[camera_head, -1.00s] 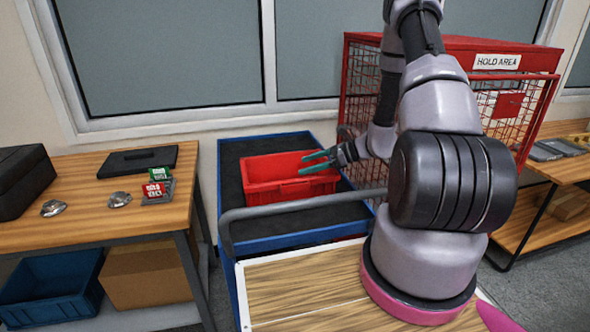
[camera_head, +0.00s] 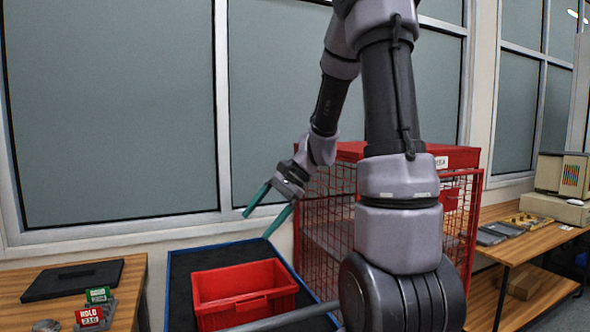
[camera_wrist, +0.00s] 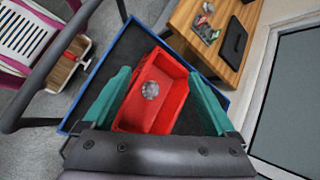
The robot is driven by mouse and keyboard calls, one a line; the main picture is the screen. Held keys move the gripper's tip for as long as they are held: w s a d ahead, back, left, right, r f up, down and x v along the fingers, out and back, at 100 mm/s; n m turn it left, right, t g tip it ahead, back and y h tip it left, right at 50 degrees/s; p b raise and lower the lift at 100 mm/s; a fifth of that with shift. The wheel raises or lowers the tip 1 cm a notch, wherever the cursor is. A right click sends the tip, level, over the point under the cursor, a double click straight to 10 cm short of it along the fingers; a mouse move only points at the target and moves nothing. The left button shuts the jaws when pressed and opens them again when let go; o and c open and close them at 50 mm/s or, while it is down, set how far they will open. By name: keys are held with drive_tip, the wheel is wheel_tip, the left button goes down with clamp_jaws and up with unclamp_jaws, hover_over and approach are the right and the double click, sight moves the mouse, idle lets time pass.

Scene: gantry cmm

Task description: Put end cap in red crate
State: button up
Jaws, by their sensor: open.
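The red crate (camera_head: 243,293) stands on a dark-topped cart with a blue rim. The wrist view looks down into the crate (camera_wrist: 165,117). A round grey metal piece, which looks like the end cap (camera_wrist: 150,90), lies inside it, near the end away from my gripper. In the head view the crate's inside hides this piece. My gripper (camera_head: 254,218) has teal fingers spread apart and empty, raised above the crate. Its fingers (camera_wrist: 160,105) frame the crate in the wrist view, with nothing between them.
A red mesh cage (camera_head: 325,220) stands right of the cart. A wooden table (camera_head: 125,290) at the left holds a dark flat case (camera_head: 72,280) and red and green labelled blocks (camera_head: 92,308). Another table (camera_head: 520,242) stands at the right. Windows line the wall behind.

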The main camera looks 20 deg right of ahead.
drive_tip(key=s+d+r+n+t+h, duration=0.3)
drive_tip(key=s+r+n+t+h, duration=0.3)
drive_tip(key=s+r, duration=0.8)
drive_tip(key=shift+r+n, duration=0.2)
drive_tip(key=shift+n, duration=0.5)
